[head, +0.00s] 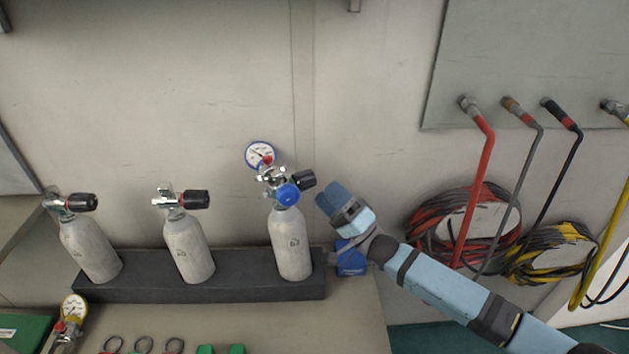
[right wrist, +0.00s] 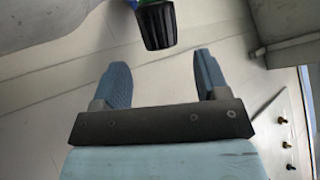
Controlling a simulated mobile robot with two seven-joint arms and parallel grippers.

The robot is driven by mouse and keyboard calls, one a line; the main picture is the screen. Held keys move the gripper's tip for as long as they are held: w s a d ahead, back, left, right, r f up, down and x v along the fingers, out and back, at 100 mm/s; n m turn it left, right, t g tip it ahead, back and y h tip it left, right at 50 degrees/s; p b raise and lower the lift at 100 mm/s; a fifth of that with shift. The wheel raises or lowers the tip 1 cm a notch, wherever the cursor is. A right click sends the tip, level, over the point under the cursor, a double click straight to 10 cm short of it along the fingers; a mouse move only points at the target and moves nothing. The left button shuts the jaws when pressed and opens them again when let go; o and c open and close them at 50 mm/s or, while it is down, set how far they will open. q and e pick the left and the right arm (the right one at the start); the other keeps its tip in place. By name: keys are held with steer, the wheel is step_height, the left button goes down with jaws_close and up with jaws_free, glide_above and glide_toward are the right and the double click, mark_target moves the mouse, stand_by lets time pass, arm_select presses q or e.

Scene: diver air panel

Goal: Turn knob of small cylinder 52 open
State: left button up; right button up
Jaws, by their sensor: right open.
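Three small grey-white cylinders stand in a dark rack (head: 200,285) in the head view: left (head: 88,248), middle (head: 188,248) and right (head: 291,245). Each has a metal valve with a black knob. I cannot read their numbers. The right cylinder also carries a blue round part (head: 288,194) and a dial gauge (head: 260,154). Its black knob (head: 306,179) points right, towards my right gripper (head: 327,197). In the right wrist view the black knob (right wrist: 157,25) is ahead of the open, empty fingers (right wrist: 160,72), apart from them. My left gripper is out of view.
A blue box (head: 350,260) sits right of the rack, under my right gripper. A second gauge (head: 73,309) and several small tools lie in front on the bench. Coloured hoses (head: 483,185) hang at the right. The wall is close behind the cylinders.

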steer(key=v, duration=0.7)
steer(key=shift+s+d+f, duration=0.2)
steer(key=shift+s+d, duration=0.05)
